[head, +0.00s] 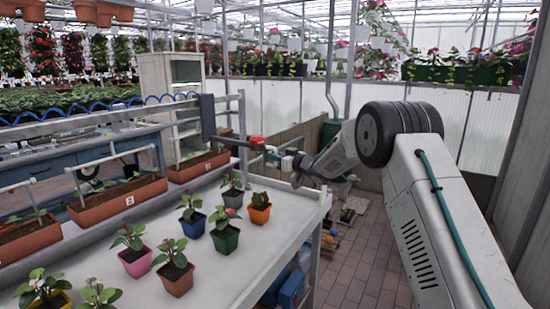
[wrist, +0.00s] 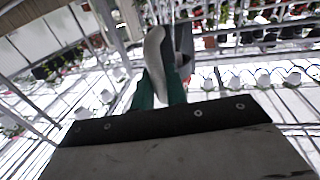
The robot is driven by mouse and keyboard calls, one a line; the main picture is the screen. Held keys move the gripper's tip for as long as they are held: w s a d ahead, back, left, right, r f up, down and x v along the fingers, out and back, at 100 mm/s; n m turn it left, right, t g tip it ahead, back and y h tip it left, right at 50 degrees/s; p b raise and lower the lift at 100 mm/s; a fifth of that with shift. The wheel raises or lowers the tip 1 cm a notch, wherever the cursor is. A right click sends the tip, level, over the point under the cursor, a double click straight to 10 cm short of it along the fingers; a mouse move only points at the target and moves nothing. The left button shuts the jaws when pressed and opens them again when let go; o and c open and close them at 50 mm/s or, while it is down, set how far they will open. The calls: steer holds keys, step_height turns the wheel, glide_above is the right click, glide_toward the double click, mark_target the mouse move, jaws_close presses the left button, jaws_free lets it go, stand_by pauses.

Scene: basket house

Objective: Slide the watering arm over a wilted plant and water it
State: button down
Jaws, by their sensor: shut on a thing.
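The watering arm (head: 228,139) is a dark bar with a red part near its right end, hanging from a dark upright bracket (head: 207,118) on the rail above the bench. My gripper (head: 273,153) is shut on the watering arm's right end, beside the red part. In the wrist view a pale, rounded piece (wrist: 156,50) shows between green parts; I cannot tell what it is. Several potted plants stand on the bench (head: 235,265). The plant in the orange pot (head: 260,214) looks brown and low, unlike the leafy green ones, and sits below and near my gripper.
Terracotta troughs (head: 118,203), one numbered 2, line the back of the bench under white pipes. A blue coiled hose (head: 90,108) runs along the rail (head: 110,117). A white cabinet (head: 172,80) stands behind. The tiled floor (head: 365,250) right of the bench is partly clear.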

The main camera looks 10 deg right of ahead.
steer(key=c, duration=1.5)
jaws_free()
steer(key=shift+v, duration=3.85)
